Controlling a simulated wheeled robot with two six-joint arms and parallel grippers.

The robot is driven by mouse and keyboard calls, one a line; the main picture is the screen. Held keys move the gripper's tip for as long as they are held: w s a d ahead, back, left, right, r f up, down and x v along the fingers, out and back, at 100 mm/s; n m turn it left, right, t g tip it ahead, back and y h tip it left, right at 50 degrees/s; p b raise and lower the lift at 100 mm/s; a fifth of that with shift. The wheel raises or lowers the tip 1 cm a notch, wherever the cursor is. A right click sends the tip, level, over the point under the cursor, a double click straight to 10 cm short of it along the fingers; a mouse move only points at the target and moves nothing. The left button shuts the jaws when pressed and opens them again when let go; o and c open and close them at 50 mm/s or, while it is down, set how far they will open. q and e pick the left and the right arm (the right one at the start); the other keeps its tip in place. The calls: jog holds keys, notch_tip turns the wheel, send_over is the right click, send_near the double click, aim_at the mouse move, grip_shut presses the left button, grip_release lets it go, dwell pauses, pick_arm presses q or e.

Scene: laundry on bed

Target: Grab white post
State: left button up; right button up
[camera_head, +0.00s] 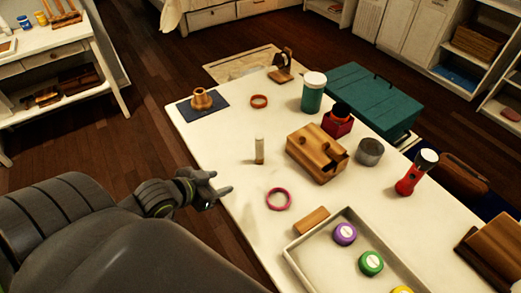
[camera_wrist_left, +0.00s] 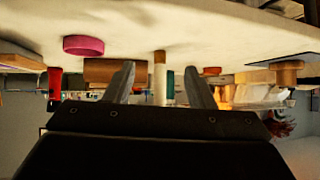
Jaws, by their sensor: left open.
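The white post (camera_head: 259,151) stands upright on the white table (camera_head: 235,190), left of the wooden box; its lower part is tan. My left gripper (camera_head: 217,184) is open and empty at the table's left edge, apart from the post and to its lower left in the head view. In the left wrist view, which is upside down, the post (camera_wrist_left: 160,72) shows beyond and between the two spread fingers (camera_wrist_left: 161,80). My right gripper is not in view.
A pink ring (camera_head: 278,199) lies below the post, and a wooden box (camera_head: 316,153) stands to its right. A wooden block (camera_head: 311,220) and a tray (camera_head: 296,259) with coloured round containers are nearer. The tabletop between gripper and post looks clear.

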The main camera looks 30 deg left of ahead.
aim_at(257, 149)
pick_arm(q)
jog(key=w+a+r+t+h, duration=0.1)
jog(key=w+r+t+h, duration=0.15)
jog(key=w+r, duration=0.2)
jog(key=shift+m, duration=0.3)
jog(key=b+x, duration=0.2)
jog(key=x, duration=0.8)
jog(key=shift+w, duration=0.1)
jog(key=shift+a+f+x, duration=0.1)
jog(key=shift+x, duration=1.4)
jog(key=shift+a+f+x, duration=0.1)
jog(key=shift+x, duration=1.4)
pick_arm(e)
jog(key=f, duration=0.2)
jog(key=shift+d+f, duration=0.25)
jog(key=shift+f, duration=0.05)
pick_arm(q)
jog(key=shift+c, duration=0.3)
jog(key=c, duration=1)
